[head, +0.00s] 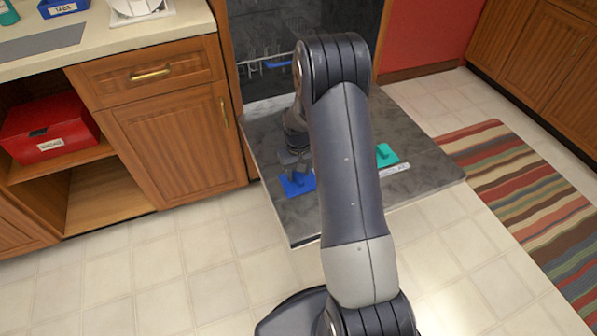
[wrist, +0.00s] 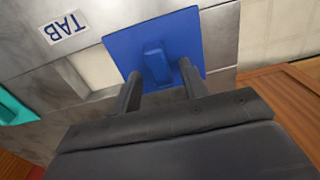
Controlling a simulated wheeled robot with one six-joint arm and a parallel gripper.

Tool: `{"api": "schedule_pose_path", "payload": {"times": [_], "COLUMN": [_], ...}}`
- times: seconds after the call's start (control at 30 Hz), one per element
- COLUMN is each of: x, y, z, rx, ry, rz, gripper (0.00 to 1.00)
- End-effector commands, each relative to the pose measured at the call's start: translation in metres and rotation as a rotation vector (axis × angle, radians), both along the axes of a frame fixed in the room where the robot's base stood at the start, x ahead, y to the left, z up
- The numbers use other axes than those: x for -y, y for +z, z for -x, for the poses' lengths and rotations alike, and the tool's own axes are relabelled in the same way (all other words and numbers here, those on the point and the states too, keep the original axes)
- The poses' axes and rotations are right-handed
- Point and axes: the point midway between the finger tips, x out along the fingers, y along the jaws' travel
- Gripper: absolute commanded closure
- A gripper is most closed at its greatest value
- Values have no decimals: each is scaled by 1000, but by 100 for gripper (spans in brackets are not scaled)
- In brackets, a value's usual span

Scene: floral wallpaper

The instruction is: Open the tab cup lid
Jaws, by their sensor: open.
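A flat blue lid (wrist: 170,28) with a raised blue tab handle (wrist: 155,64) lies on the grey open door panel (head: 320,215). Beside the lid in the wrist view is a pale recess (wrist: 95,68), with a label reading TAB (wrist: 62,27) by it. The blue lid also shows in the head view (head: 300,185). My gripper (wrist: 160,80) is open, its two fingers on either side of the handle in the wrist view. I cannot tell whether they touch it. In the head view, my gripper (head: 292,166) is just above the blue lid.
A green lid (head: 386,154) with its own handle lies to the right on the panel, near a white label strip (head: 396,169). My arm hides the panel's middle. Wooden cabinets (head: 170,135) stand to the left. A striped rug (head: 530,190) lies on the right.

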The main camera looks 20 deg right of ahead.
Motion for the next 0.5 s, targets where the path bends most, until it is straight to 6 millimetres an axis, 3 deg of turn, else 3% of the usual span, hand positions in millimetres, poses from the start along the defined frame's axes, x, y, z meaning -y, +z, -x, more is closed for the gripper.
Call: {"api": "schedule_pose_path", "payload": {"times": [0.5], "x": [0], "y": [92], "z": [-1], "rx": [3], "ry": [0], "rz": [0], "gripper": [58]}}
